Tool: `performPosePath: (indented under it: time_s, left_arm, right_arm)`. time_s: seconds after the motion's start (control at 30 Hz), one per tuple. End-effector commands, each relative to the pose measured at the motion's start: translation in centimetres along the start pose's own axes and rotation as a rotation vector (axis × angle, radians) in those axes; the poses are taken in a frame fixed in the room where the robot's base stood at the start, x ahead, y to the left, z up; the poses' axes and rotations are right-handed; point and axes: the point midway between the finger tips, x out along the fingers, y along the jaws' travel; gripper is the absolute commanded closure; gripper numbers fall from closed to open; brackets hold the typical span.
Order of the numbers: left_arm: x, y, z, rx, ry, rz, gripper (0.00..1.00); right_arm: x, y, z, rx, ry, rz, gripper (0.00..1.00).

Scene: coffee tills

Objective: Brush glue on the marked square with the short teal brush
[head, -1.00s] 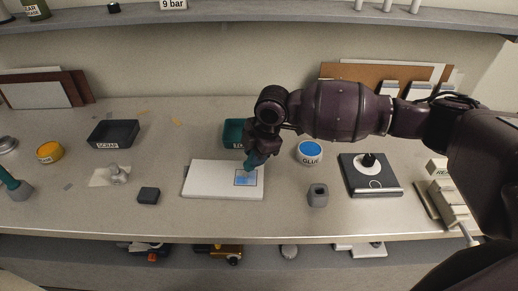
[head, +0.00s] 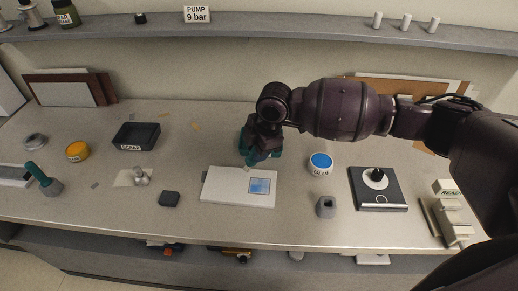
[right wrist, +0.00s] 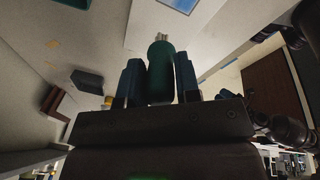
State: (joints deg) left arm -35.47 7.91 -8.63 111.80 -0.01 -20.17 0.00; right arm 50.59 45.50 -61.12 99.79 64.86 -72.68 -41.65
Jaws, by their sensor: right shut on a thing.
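The white board (head: 222,186) lies on the bench, and its marked square (head: 259,186) looks blue over most of its area. It also shows at the top of the right wrist view (right wrist: 182,4). My right gripper (head: 262,152) is above the far edge of the board, shut on the short teal brush (right wrist: 160,66). The brush's pale tip points away from the fingers and is off the square. In the head view the gripper hides much of the brush. The white glue pot (head: 321,170) with blue glue stands right of the board. My left gripper is not in view.
A grey hollow block (head: 326,207) stands right of the board, and a dark block (head: 170,199) left of it. A black scrap tray (head: 136,137), yellow pot (head: 78,152) and another teal-handled tool (head: 38,174) are further left. A black device (head: 378,190) stands right.

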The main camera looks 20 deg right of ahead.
Motion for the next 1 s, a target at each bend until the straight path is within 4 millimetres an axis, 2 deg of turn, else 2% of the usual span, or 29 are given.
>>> performPosePath:
  time_s: [0.3,1.0]
  left_arm:
    - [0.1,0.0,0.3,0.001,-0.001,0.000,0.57]
    - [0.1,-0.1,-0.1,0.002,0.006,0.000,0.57]
  right_arm:
    - [-1.7,0.9,-0.7,0.003,0.000,0.003,0.97]
    - [-1.7,0.9,-0.7,0.004,0.000,0.002,0.97]
